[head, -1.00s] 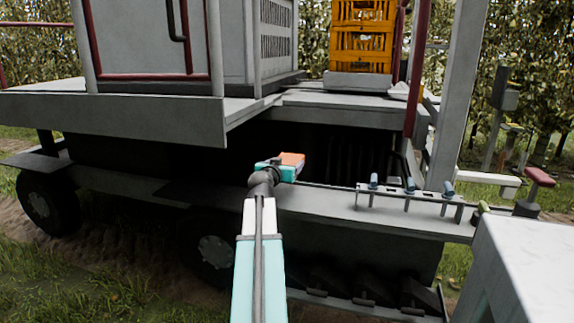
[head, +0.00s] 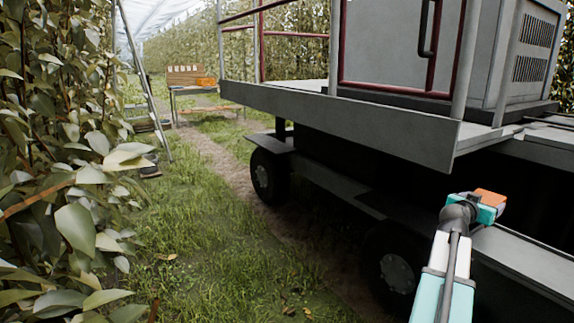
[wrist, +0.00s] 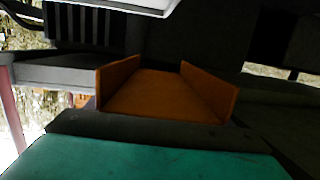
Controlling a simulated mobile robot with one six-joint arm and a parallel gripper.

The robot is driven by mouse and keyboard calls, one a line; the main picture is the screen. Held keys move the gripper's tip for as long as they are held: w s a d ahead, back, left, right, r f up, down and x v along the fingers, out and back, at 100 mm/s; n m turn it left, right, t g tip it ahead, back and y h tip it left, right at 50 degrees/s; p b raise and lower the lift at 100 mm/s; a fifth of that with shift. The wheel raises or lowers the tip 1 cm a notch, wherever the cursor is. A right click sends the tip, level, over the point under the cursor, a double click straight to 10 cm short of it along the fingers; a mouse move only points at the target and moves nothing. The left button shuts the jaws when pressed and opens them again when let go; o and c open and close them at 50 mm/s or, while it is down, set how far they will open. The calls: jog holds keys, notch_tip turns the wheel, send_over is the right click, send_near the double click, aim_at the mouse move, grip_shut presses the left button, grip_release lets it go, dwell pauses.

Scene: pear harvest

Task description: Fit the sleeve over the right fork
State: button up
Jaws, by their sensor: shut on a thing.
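An orange channel-shaped piece, apparently the sleeve (wrist: 160,95), fills the middle of the wrist view, with a flat floor and two raised side walls. It also shows as a small orange block in the head view (head: 490,197). My gripper (head: 481,207), teal and dark grey, is shut on it and holds it in the air beside the machine at the right. The fingertips are hard to make out behind the piece. I cannot make out the right fork in either view.
A grey wheeled machine (head: 380,112) with a railed platform fills the right. Leafy trees (head: 70,160) line the left, with a ladder (head: 143,75) beside them. Far off stands a table (head: 182,91) bearing a brown board and an orange item. Open grass (head: 220,240) lies between.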

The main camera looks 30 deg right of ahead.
jog(key=w+a+f+n+t+y, duration=0.2)
jog(key=w+a+n+t, duration=0.15)
jog(key=w+a, duration=1.15)
jog(key=w+a+f+n+t+y, duration=0.25)
jog(key=w+a+t, duration=0.25)
jog(key=w+a, duration=1.05)
jog(key=w+a+f+n+t+y, duration=0.1)
jog(key=w+a+n+t+y, duration=0.1)
jog(key=w+a, duration=0.5)
jog(key=w+a+f+n+t+y, duration=0.1)
jog(key=w+a+n+y, duration=0.15)
jog(key=a, duration=0.75)
jog(key=w+a+r+n+t+y, duration=0.1)
jog(key=a+n+y, duration=0.4)
jog(key=a, duration=1.7)
jog(key=shift+w+a+n+t+y, duration=0.15)
jog(key=shift+w+n+t+y, duration=0.2)
jog(key=shift+t+y, duration=0.5)
